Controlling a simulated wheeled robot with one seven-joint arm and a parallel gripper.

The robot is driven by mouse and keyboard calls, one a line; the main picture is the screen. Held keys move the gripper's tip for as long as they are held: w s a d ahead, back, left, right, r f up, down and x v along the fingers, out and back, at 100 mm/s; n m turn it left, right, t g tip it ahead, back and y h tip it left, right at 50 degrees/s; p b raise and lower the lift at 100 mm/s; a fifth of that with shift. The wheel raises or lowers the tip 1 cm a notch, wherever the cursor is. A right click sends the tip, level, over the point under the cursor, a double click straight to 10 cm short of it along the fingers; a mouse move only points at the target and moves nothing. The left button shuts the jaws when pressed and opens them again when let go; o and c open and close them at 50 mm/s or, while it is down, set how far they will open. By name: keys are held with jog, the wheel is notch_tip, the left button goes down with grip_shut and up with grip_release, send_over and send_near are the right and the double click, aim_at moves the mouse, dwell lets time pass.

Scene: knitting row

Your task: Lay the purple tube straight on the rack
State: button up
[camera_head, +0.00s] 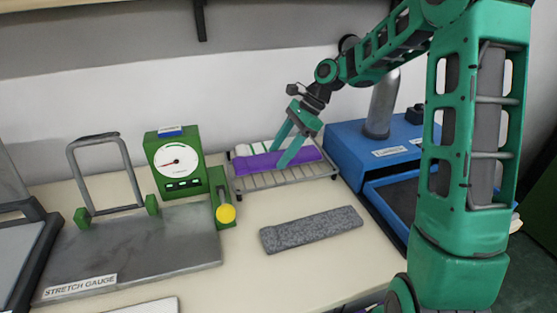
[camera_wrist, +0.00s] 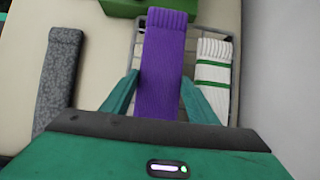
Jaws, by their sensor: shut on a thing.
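The purple tube (camera_head: 258,161), a ribbed knitted piece, lies lengthwise over the wire rack (camera_head: 310,176) in the head view. In the wrist view the purple tube (camera_wrist: 163,60) runs away from me between the fingers, and its far end reaches the rack's far edge beside a green block. My gripper (camera_head: 281,155) points down at the rack with its fingers on either side of the tube. In the wrist view my gripper (camera_wrist: 160,90) is shut on the tube's near part. Whether the tube's underside touches the rack fully is hidden.
A white tube with green stripes (camera_wrist: 214,75) lies beside the purple one on the rack. A grey speckled tube (camera_head: 312,229) lies on the table in front. A green dial gauge (camera_head: 175,160) stands left, a blue machine (camera_head: 375,145) right.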

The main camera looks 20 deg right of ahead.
jog(key=shift+f, duration=1.3)
jog(key=shift+f, duration=0.1)
jog(key=o, duration=1.1)
jog(key=v, duration=1.2)
jog(key=shift+s, duration=0.1)
jog(key=s+d+f+n+h, duration=0.1)
jog(key=s+d+n, duration=0.3)
jog(key=s, duration=0.7)
jog(key=s+d+f+n+h, duration=0.2)
jog(key=s+d+n+h, duration=0.1)
jog(key=s, duration=0.9)
jog(key=s+d+f+n+h, duration=0.1)
jog(key=s+d+n, duration=0.3)
jog(key=s, duration=0.8)
jog(key=shift+s+d+f+n+h, duration=0.2)
jog(key=shift+d+n+h, duration=0.1)
jog(key=shift+d+h, duration=0.35)
